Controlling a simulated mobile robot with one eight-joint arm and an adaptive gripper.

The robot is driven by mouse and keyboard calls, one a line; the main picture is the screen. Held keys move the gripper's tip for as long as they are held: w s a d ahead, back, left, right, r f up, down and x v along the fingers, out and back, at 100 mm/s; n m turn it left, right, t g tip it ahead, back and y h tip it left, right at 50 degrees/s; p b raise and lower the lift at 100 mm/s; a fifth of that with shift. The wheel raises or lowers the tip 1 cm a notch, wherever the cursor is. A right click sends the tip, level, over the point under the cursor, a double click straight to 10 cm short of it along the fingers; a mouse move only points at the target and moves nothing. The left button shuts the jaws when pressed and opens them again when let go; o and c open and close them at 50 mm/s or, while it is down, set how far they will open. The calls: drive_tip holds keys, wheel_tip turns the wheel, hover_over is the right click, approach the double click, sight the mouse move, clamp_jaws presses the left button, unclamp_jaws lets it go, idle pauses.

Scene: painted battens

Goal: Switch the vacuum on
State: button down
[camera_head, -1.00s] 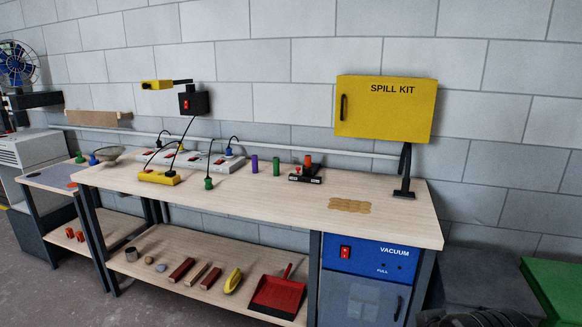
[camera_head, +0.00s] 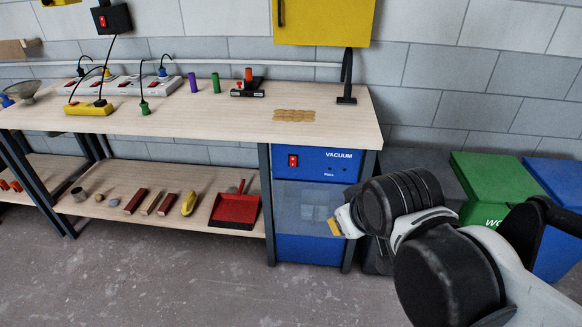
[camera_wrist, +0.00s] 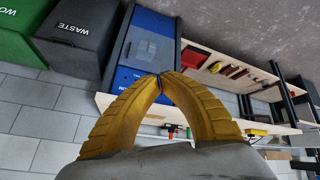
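The vacuum (camera_head: 316,170) is a blue cabinet under the right end of the workbench, labelled VACUUM. A red switch (camera_head: 293,161) sits at the left of its upper panel; its position is too small to tell. Below is a greyish clear window (camera_head: 300,205). My gripper (camera_head: 335,228) is in front of the cabinet's lower right part in the head view, below and right of the switch, and apart from it. In the wrist view, upside down, the yellow fingers (camera_wrist: 160,76) meet at their tips with nothing between them. The vacuum (camera_wrist: 150,22) shows beyond them, its switch not clearly visible.
The workbench top (camera_head: 220,125) carries power strips, plugs and a dark stand. The lower shelf holds a red dustpan (camera_head: 236,208) and several small items. A dark bin (camera_wrist: 80,38), a green bin (camera_head: 490,185) and a blue bin stand right of the vacuum. Floor in front is clear.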

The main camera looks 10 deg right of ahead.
drive_tip(key=w+f+n+t+h+p, duration=0.25)
drive_tip(key=w+n, duration=1.25)
drive_tip(key=w, duration=1.3)
drive_tip(key=w+a+f+n+t+p, duration=0.1)
drive_tip(key=w+a+f+n, duration=0.1)
drive_tip(key=w+f+n, duration=0.3)
drive_tip(key=w+a+f+n+t+p, duration=0.1)
drive_tip(key=w+a+f+n, duration=0.1)
drive_tip(key=w+f+n, duration=0.3)
wheel_tip(320, 180, down, 9)
drive_tip(key=n+h, duration=0.1)
drive_tip(key=n, duration=0.3)
drive_tip(key=shift+w+a+n+t, duration=0.3)
drive_tip(key=shift+w+a+t, duration=0.05)
drive_tip(key=shift+f, duration=0.1)
drive_tip(key=b, duration=0.5)
approach(292, 167)
drive_tip(key=x, duration=0.5)
drive_tip(key=shift+s+a+f, duration=0.1)
drive_tip(key=shift+a+f, duration=0.05)
drive_tip(key=shift+f, duration=0.2)
drive_tip(key=shift+w+d+r, duration=0.1)
drive_tip(key=shift+w+d, duration=0.15)
drive_tip(key=shift+w, duration=0.45)
